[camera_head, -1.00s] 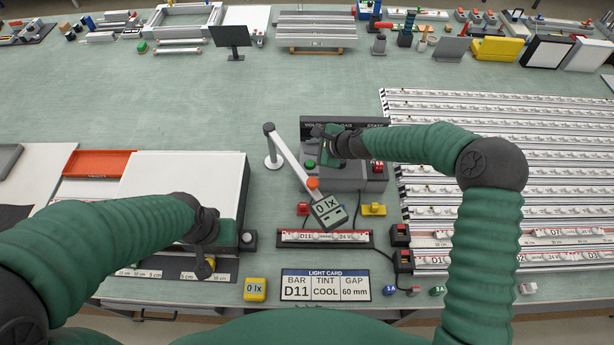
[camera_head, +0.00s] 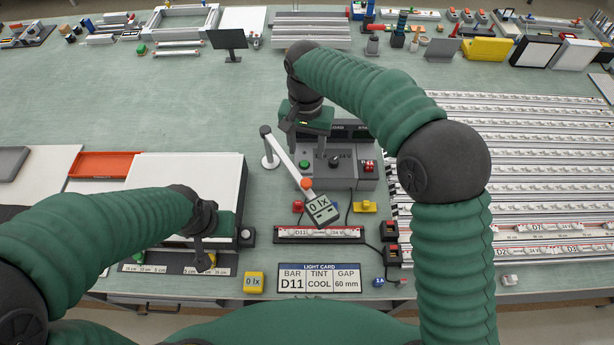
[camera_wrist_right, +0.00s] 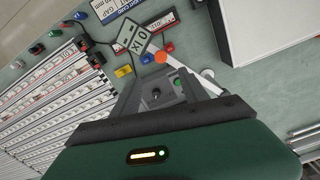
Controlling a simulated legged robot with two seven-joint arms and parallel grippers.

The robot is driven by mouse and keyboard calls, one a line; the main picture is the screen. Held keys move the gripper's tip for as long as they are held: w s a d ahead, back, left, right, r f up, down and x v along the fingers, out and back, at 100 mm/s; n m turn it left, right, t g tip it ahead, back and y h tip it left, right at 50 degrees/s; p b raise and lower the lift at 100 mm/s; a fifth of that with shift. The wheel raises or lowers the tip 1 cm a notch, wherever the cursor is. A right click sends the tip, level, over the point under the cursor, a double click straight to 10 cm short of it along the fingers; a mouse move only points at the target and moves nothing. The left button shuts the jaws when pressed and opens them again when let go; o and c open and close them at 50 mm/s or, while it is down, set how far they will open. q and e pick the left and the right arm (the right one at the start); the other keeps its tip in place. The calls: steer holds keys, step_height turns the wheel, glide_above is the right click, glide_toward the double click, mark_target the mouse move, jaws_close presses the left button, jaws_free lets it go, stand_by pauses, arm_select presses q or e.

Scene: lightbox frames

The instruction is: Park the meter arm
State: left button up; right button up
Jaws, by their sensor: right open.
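The meter arm (camera_head: 284,157) is a white bar running from a round post (camera_head: 269,161) to a grey meter head (camera_head: 322,208) reading 0 lx. An orange knob (camera_head: 306,183) sits near the head. The head hangs just behind the D11 bar (camera_head: 320,233). In the right wrist view the meter head (camera_wrist_right: 137,38) and orange knob (camera_wrist_right: 160,57) show beyond the gripper. My right gripper (camera_head: 313,135) is open and empty, above the left part of the grey control box, apart from the meter arm. My left gripper (camera_head: 205,258) is at the white panel's front right edge; its fingers are unclear.
The grey control box (camera_head: 340,178) has a green button, a black knob and a red switch. A light card (camera_head: 319,278) and a yellow 0 lx block (camera_head: 254,282) lie in front. Rows of light bars (camera_head: 500,150) fill the right.

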mark_target(306, 182)
step_height(306, 182, down, 14)
steer(key=p, duration=0.4)
steer(key=shift+a+r, duration=0.1)
steer(key=shift+a, duration=0.05)
steer(key=shift+w+f, duration=0.1)
steer(key=shift+f, duration=0.45)
jaws_close()
stand_by(0.5)
